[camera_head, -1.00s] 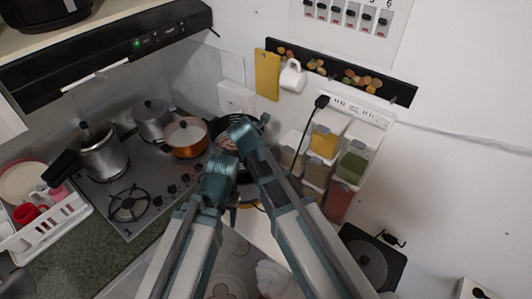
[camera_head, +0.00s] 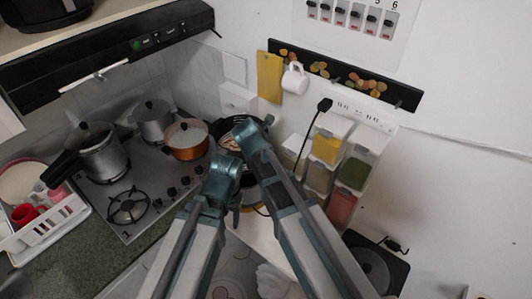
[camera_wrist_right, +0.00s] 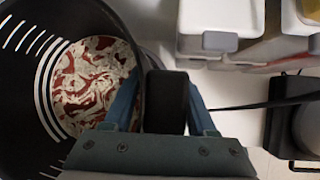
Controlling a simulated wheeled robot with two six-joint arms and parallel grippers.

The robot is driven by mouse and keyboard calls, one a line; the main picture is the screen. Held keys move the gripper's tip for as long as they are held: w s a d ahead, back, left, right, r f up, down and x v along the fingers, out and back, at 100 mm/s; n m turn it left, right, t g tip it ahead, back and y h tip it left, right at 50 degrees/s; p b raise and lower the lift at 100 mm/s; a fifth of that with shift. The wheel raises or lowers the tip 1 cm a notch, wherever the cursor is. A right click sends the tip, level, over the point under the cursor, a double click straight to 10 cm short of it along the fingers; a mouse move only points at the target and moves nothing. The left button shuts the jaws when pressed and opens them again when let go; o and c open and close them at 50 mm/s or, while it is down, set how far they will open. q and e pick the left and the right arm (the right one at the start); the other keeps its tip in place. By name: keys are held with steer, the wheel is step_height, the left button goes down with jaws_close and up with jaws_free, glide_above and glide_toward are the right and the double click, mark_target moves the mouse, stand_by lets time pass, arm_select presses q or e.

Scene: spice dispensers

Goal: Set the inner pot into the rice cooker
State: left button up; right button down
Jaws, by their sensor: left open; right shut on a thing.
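The inner pot is black with pale lines on its inner wall and a red-and-white pattern at the bottom. It fills the left of the right wrist view (camera_wrist_right: 28,85); in the head view its dark rim (camera_head: 224,125) shows behind my arms. My right gripper (camera_wrist_right: 165,105) is shut on a thick black part at the pot's edge. In the head view my right gripper (camera_head: 250,132) hides much of the pot. My left gripper (camera_head: 226,163) is open just in front of the pot, its fingertips hard to make out. I cannot make out the rice cooker with certainty.
An orange pan (camera_head: 188,148) and steel pots (camera_head: 152,120) stand on the stove (camera_head: 150,180) to the left. Clear-sided spice dispensers (camera_head: 328,148) stand close on the right. A black cable (camera_head: 306,135) hangs beside them. A dark appliance (camera_head: 375,268) sits lower right.

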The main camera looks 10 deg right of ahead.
steer(key=shift+f+b, duration=2.3)
steer(key=shift+f, duration=0.15)
steer(key=shift+s+f+b, duration=0.1)
steer(key=shift+f+b, duration=5.35)
steer(key=shift+c, duration=0.6)
jaws_free()
steer(key=shift+r, duration=0.1)
